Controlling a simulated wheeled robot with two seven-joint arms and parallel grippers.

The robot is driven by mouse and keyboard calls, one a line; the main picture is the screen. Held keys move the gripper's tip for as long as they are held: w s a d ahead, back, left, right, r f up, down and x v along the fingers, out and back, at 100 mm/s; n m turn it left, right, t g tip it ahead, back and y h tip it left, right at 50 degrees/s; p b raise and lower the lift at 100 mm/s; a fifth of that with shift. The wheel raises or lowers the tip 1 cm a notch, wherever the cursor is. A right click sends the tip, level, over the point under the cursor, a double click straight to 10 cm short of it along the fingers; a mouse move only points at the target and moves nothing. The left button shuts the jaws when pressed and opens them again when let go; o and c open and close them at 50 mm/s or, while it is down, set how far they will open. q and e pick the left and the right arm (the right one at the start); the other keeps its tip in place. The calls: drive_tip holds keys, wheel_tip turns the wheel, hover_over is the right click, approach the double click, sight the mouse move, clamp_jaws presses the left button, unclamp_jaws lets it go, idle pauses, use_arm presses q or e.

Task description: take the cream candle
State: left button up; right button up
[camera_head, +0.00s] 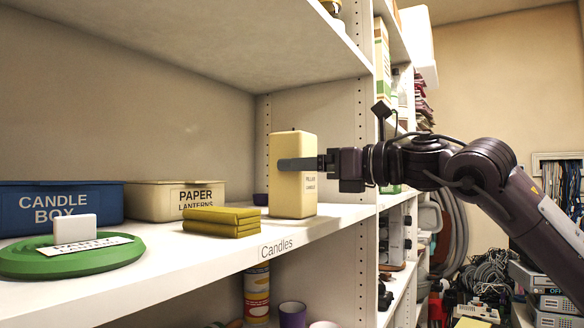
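A tall cream block candle (292,201) with rounded edges and small dark print stands upright on the white shelf labelled "Candles". My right gripper (299,164) reaches in level from the right at the candle's upper half. One grey finger lies across the candle's front face. The other finger is hidden, seemingly behind the candle, so whether they press on it cannot be told. The candle's base rests on the shelf. My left gripper is not in view.
Left of the candle lie stacked yellow blocks (222,222), with a cream "Paper Lanterns" box (150,201) and a blue "Candle Box" (101,197) behind. A green coil (51,262) sits at the front left. An upper shelf (220,35) hangs above; an upright (369,140) stands at right.

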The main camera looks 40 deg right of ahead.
drive_tip(key=p+x, duration=0.1)
drive_tip(key=x, duration=0.1)
drive_tip(key=p+x, duration=0.2)
drive_tip(key=x, duration=0.1)
drive_tip(key=shift+d, duration=0.2)
drive_tip(key=shift+w, duration=0.2)
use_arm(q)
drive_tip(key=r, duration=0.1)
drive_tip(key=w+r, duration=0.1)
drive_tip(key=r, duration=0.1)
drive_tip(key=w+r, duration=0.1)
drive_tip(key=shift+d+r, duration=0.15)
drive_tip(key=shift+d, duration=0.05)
use_arm(e)
drive_tip(key=shift+f, duration=0.1)
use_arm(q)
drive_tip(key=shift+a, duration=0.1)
use_arm(e)
drive_tip(key=shift+s, duration=0.1)
